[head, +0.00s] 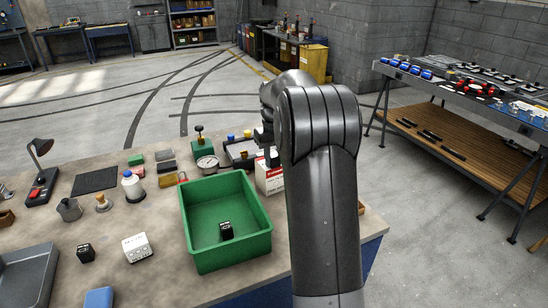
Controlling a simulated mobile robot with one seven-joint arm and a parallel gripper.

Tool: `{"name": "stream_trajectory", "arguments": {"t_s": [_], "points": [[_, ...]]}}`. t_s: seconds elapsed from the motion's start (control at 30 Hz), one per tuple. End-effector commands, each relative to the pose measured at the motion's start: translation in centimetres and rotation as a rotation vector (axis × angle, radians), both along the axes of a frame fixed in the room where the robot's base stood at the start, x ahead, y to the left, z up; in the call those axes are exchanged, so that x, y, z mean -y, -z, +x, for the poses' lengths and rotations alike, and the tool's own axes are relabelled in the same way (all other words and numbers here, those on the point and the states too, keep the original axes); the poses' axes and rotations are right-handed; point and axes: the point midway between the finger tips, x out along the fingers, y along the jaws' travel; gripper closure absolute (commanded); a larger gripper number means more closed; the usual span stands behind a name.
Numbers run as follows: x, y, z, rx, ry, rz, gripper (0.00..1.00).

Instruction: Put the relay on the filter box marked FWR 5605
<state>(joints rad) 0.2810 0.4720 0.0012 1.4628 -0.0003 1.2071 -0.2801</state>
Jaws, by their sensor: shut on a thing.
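My gripper (269,145) is partly hidden by my own arm. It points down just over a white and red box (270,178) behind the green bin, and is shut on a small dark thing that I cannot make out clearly. Whether that thing touches the box cannot be told. The box is partly covered by my arm, and its marking is too small to read. A small black block with light marks (226,231) lies in the green bin (200,256). A similar black block (86,252) stands on the bench at the left.
A second table (460,85) stands at the right, across open floor.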

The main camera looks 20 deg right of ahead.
Motion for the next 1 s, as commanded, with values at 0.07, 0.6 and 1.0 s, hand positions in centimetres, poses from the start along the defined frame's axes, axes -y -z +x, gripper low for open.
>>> {"name": "stream_trajectory", "arguments": {"t_s": [0.07, 0.6, 1.0], "points": [[0.0, 0.1, 0.0, 0.0, 0.0, 0.0, 0.94], [0.0, 0.2, 0.0, 0.0, 0.0, 0.0, 0.5], [0.0, -5.6, 0.1, 0.005, -0.001, -0.001, 0.5]]}}
